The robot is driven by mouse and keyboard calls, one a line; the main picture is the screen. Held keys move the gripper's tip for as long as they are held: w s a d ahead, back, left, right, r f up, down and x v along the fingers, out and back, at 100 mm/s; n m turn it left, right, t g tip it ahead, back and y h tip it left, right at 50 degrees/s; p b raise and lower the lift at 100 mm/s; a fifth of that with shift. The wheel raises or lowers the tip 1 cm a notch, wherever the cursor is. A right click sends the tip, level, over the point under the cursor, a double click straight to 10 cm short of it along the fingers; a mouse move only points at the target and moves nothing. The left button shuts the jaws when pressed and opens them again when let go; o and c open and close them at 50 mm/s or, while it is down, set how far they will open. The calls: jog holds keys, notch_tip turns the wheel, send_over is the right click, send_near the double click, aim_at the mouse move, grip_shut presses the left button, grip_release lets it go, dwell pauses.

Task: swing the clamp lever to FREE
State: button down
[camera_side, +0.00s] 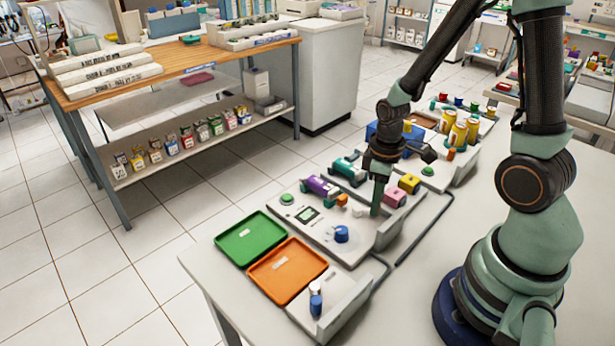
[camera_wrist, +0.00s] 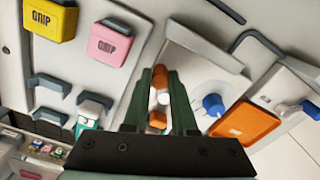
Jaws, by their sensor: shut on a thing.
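My gripper (camera_side: 376,210) points down at the white device (camera_side: 320,222) on the table. In the wrist view its two green fingers (camera_wrist: 160,74) are close together, shut on a small orange-and-white piece (camera_wrist: 162,98) that looks like the clamp lever. The fingers hide much of it. In the side view, an orange part (camera_side: 342,199) shows just left of the fingers. No FREE marking is readable in either view, so the lever's position cannot be told.
A blue knob (camera_side: 342,234) stands on the device near the gripper. Pink (camera_side: 395,197) and yellow (camera_side: 409,183) blocks are close on the right. Green (camera_side: 250,238) and orange (camera_side: 287,270) trays lie in front. A second blue-topped piece (camera_side: 316,304) is nearer the front edge.

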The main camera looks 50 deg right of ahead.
jog(key=shift+d, duration=0.1)
dwell(0.5)
jog(key=c, duration=0.7)
grip_release()
jog(key=shift+r, duration=0.15)
notch_tip(320, 180, up, 12)
jog(key=shift+f, duration=0.1)
jog(key=a+r+m+t, duration=0.1)
jog(key=a+r+t, duration=0.1)
jog(key=r, duration=0.1)
jog(key=a+r+m+t, duration=0.1)
jog(key=a+r+m, duration=0.1)
jog(key=r, duration=0.1)
jog(key=a+r+m+t, duration=0.1)
jog(key=a+r+t, duration=0.1)
jog(key=a+r, duration=0.1)
jog(key=shift+w+r+t, duration=0.1)
jog(key=shift+r+t, duration=0.1)
jog(key=shift+t, duration=0.1)
